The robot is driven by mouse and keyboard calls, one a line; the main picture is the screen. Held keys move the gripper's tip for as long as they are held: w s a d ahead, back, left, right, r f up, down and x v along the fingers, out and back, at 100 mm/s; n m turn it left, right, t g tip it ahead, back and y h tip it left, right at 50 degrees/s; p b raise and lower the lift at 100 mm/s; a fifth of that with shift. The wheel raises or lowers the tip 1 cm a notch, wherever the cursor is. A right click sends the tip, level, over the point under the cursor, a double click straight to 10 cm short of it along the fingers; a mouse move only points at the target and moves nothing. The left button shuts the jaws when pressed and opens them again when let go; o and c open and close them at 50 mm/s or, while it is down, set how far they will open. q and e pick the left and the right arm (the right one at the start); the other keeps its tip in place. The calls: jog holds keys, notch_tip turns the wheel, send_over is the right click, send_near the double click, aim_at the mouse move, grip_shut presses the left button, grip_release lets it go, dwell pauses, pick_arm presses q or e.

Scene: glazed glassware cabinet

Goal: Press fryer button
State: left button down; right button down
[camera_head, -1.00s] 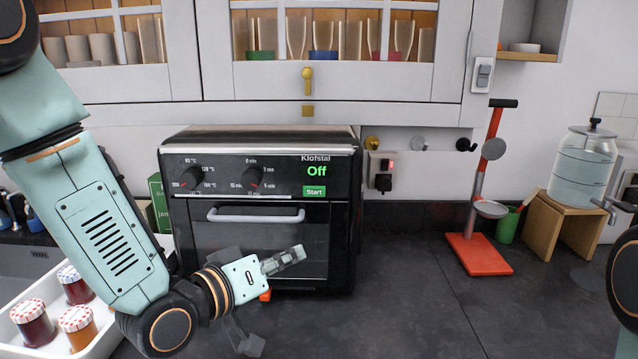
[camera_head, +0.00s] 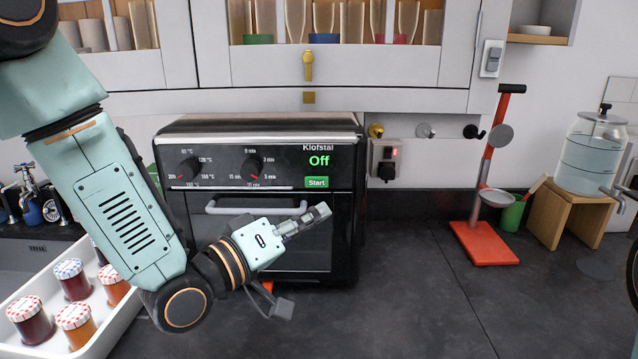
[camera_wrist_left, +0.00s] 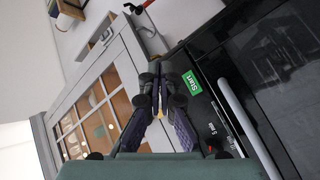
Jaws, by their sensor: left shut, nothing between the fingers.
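The black fryer (camera_head: 262,195) stands on the dark counter, with two knobs, a display reading "Off" and a green Start button (camera_head: 316,182). My left gripper (camera_head: 322,212) is shut and empty in front of the fryer's door, a little below the button in the head view. In the left wrist view the closed fingertips (camera_wrist_left: 158,75) are close beside the green Start button (camera_wrist_left: 192,83). A gap shows between them in both views. The left arm covers part of the fryer's lower left side. My right gripper is not in view.
A white tray (camera_head: 117,318) with several jars stands at the left. A glazed cabinet (camera_head: 330,75) hangs above the fryer. A red stand (camera_head: 484,242) and a glass dispenser (camera_head: 592,155) on a wooden stool are at the right.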

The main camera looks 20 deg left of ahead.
pick_arm(q)
send_near(334, 179)
jog(key=x, duration=0.3)
jog(key=shift+d, duration=0.35)
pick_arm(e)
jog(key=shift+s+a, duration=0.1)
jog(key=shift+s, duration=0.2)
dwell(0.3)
pick_arm(q)
jog(key=shift+w+d+f, duration=0.1)
jog(key=shift+w, duration=0.1)
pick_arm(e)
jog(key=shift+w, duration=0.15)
pick_arm(q)
jog(key=shift+s, duration=0.2)
jog(key=shift+w, duration=0.1)
jog(key=shift+w, duration=0.55)
jog(key=shift+s, duration=0.15)
